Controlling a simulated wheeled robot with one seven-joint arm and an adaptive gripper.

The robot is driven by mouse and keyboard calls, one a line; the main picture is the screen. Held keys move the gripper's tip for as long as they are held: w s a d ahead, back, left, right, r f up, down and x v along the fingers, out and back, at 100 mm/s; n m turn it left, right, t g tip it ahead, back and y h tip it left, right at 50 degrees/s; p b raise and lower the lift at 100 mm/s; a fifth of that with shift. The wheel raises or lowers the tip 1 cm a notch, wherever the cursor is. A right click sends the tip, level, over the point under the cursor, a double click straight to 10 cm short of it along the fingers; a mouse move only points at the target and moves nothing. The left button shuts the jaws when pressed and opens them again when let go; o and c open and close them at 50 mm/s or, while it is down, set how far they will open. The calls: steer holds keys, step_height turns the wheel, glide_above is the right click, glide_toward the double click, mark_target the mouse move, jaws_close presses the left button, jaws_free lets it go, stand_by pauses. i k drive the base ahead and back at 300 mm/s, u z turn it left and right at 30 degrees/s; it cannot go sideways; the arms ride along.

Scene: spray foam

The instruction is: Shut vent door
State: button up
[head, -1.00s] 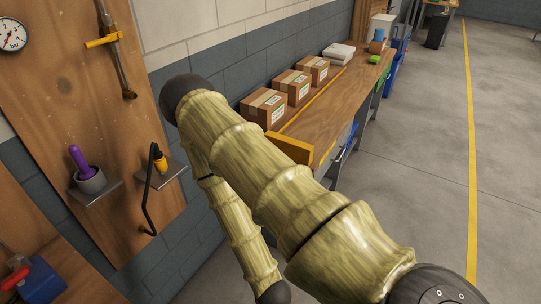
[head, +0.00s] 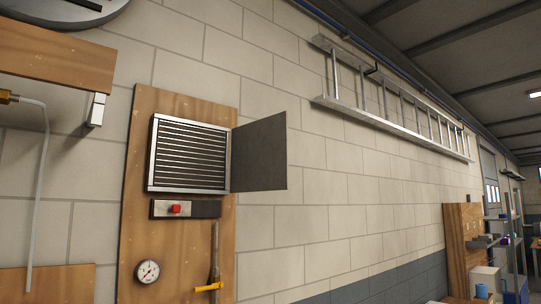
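The vent (head: 188,155) is a silver-framed square with dark horizontal slats, mounted high on a wooden board (head: 165,235) on the wall. Its door (head: 259,152) is a flat dark grey panel joined at the vent's right side. The door stands open, swung out to the right, and the slats are uncovered. My gripper and arm are not in view now.
A red button (head: 175,209) on a dark strip sits just below the vent. A pressure gauge (head: 147,272) and a pipe with a yellow handle (head: 212,287) are lower on the board. A ladder (head: 395,98) hangs on the wall at right. A wooden shelf (head: 60,52) juts in at upper left.

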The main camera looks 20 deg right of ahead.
mark_target(259, 157)
steer(key=z, duration=2.4)
steer(key=i, duration=2.6)
steer(key=u, duration=4.2)
